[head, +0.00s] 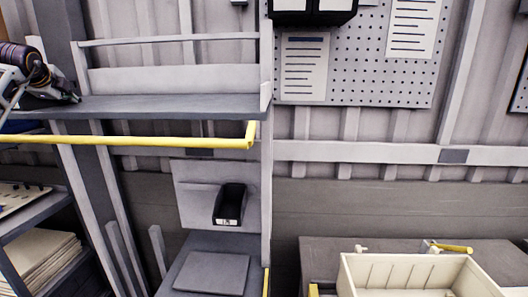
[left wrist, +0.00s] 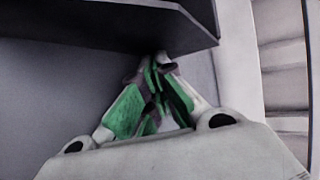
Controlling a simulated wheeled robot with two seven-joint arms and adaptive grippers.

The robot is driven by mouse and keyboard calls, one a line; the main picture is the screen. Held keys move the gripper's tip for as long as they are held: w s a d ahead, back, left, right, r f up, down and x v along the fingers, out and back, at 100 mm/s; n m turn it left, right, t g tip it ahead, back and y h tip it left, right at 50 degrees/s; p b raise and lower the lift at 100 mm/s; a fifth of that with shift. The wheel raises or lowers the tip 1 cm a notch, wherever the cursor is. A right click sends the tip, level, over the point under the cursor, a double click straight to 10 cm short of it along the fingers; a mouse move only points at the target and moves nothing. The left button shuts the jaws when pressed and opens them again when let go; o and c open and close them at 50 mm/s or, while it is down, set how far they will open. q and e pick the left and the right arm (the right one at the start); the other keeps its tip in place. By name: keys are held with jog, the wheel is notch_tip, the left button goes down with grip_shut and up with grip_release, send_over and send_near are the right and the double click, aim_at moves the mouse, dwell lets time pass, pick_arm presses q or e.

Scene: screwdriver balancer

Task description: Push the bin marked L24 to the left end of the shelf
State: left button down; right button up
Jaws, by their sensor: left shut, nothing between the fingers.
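A small black bin (head: 229,203) with a white label sits against a light panel below the shelf; its label is too small to read, so I cannot tell whether it is L24. My left gripper (head: 74,97) is at the left end of this shelf, well apart from the small bin. In the left wrist view its green-padded fingers (left wrist: 155,85) are shut and empty. My right gripper is out of view.
A yellow rail (head: 130,141) runs in front of and below the shelf. A pegboard (head: 375,60) with paper sheets hangs at right. A cream crate (head: 415,278) stands at lower right. In the left wrist view a dark ledge (left wrist: 120,25) lies close beyond the fingers.

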pick_arm(q)
jog(key=shift+a, duration=2.9)
jog(key=shift+d+r, duration=0.1)
jog(key=shift+d+r, duration=0.45)
jog(key=shift+d, duration=0.3)
jog(key=shift+d+r, duration=0.45)
jog(key=shift+d, duration=0.25)
jog(key=shift+f, duration=0.1)
